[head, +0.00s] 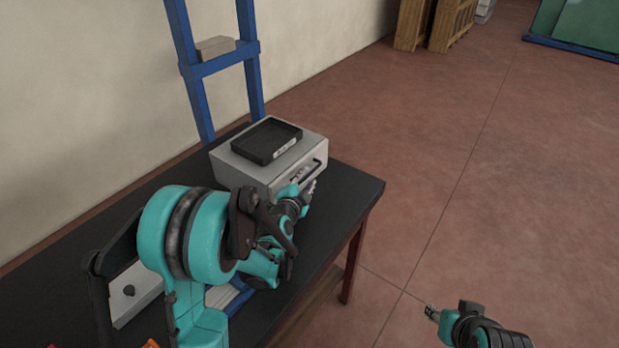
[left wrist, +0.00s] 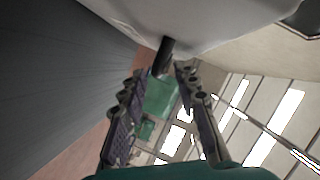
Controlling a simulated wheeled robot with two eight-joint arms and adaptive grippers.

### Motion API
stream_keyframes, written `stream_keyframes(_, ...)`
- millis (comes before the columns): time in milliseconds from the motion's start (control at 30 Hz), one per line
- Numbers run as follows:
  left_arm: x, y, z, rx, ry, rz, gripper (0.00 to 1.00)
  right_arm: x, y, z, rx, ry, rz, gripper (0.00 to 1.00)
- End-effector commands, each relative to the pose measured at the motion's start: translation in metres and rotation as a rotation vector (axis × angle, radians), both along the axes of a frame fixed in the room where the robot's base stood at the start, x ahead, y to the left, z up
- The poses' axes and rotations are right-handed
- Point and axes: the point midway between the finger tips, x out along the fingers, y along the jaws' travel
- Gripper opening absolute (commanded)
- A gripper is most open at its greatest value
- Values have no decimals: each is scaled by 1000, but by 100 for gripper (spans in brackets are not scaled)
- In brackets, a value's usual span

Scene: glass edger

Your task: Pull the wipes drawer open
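The wipes drawer is in a light grey box (head: 240,170) on the black table; its front, facing right, looks flush, with a dark bar handle (head: 306,173). My left gripper (head: 309,187) is at this front, just below the handle in the head view. In the left wrist view, the dark handle (left wrist: 163,57) shows end-on between the tips of my left gripper (left wrist: 162,74). Its two fingers are apart, with gaps beside the bar. My right gripper (head: 432,312) is away from the table over the floor, too small to read its fingers.
A black tray (head: 266,141) with a white label lies on top of the box. A blue rack (head: 222,61) stands behind the table (head: 345,188). A white plate with a black knob (head: 130,291) lies at lower left.

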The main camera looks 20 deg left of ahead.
Motion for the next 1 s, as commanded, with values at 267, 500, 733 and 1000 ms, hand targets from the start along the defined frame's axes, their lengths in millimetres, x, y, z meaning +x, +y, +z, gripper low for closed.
stream_keyframes(267,21,-1,-5,0,1,-1,31,0,0,-4,0,0,0,40)
stream_keyframes(500,22,-1,-4,0,1,-1,26,0,0,-3,0,0,0,40)
stream_keyframes(733,21,0,-5,0,1,-1,0,0,0,-4,0,0,0,40)
stream_keyframes(1000,21,-1,-5,0,2,-1,0,0,0,-4,0,0,0,40)
